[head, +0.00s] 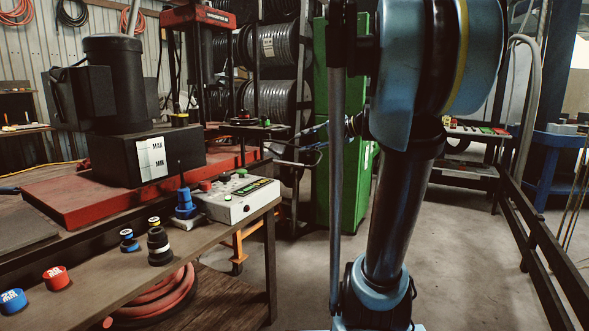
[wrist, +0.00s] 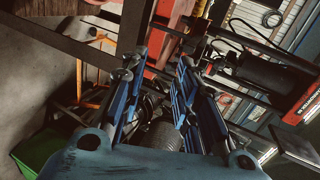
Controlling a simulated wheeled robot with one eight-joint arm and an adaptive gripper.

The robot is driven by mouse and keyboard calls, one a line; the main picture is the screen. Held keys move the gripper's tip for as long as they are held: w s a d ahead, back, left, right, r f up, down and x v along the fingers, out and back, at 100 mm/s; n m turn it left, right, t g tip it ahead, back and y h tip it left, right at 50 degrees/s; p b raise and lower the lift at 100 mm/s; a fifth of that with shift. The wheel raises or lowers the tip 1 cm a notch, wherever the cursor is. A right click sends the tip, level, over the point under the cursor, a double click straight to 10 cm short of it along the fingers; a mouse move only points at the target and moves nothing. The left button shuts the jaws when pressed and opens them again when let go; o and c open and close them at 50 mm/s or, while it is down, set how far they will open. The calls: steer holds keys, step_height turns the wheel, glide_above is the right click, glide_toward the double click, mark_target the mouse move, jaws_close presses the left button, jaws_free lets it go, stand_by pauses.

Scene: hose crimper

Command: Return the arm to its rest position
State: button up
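My arm (head: 405,190) rises at the right of centre in the head view, with its blue upper joint filling the top. My gripper (wrist: 157,75) shows in the wrist view, its two blue fingers parted with nothing between them. In the head view only a small part of what looks like my gripper (head: 318,132) shows to the left of the arm, in front of the green cabinet; the rest is hidden behind a pole and the arm. It is apart from the bench.
The bench (head: 100,290) at the left bears a white control box (head: 236,200), a blue fitting (head: 186,204), a black die (head: 159,246) and red and blue caps. A green cabinet (head: 322,190) and hose reels stand behind. A dark railing (head: 545,250) runs at the right. Floor between is clear.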

steer(key=s+d+f+n+g+h, duration=0.2)
steer(key=s+f+n+g+h, duration=0.3)
steer(key=s+f, duration=1.25)
steer(key=s+d+f+h, duration=0.7)
steer(key=s+d+f, duration=0.1)
steer(key=f, duration=0.5)
steer(key=shift+s+d+f+n, duration=0.2)
steer(key=shift+d+n, duration=0.1)
steer(key=shift+d, duration=0.55)
steer(key=shift+w+f, duration=0.2)
steer(key=shift+w, duration=0.25)
